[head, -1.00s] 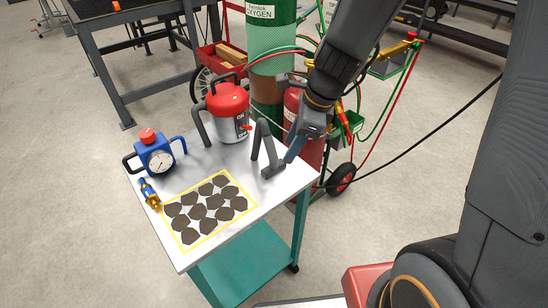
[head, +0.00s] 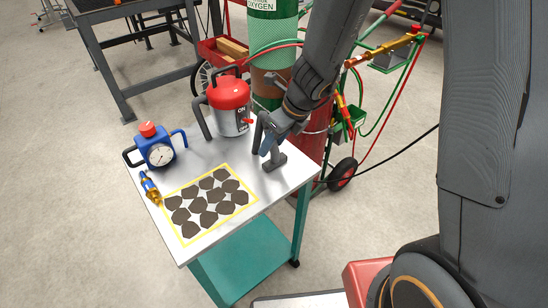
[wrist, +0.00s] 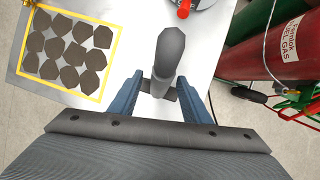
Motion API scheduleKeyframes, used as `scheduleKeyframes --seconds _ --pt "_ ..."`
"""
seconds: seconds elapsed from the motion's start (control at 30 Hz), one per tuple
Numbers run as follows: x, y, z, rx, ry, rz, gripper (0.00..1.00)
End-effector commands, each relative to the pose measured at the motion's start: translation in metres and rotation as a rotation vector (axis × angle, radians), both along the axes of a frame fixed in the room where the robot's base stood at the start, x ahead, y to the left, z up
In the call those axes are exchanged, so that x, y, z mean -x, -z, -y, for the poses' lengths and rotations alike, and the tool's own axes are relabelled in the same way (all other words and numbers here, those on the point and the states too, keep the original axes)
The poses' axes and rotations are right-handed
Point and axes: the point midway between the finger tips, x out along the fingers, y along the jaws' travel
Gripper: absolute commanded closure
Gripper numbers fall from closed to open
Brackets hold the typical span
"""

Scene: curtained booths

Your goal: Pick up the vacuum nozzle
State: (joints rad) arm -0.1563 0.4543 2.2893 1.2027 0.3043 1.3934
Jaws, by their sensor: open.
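The vacuum nozzle (head: 276,162) is a dark grey angled piece standing on the right part of the white cart top (head: 215,238). My gripper (head: 268,148) is open and right at the nozzle, hiding part of it in the head view. In the wrist view, the nozzle (wrist: 170,52) rises between the two blue fingers of my gripper (wrist: 163,72). Its rounded upper end points up the picture, and its flat foot shows lower between the fingers. Gaps seem to show on both sides, but I cannot tell whether a finger touches it.
A red-topped vacuum canister (head: 230,105) stands behind the nozzle. A blue gauge device (head: 158,150), a small blue-and-brass fitting (head: 150,187) and a yellow-framed patch of dark pieces (head: 206,206) are to the left. Gas cylinders and hoses stand behind the cart's right side.

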Motion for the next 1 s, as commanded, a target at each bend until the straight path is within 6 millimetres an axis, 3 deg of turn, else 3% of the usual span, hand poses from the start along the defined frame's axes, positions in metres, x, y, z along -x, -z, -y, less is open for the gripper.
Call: scheduleKeyframes --seconds 0.27,0.53,0.83,1.0 --pt "-0.001 0.003 -0.001 0.000 -0.001 0.000 0.57" --pt "-0.001 0.003 -0.001 0.000 -0.001 0.000 1.00" --pt "-0.001 0.000 -0.001 0.000 -0.001 0.001 1.00" --pt "-0.001 -0.023 -0.001 -0.001 -0.002 0.004 1.00"
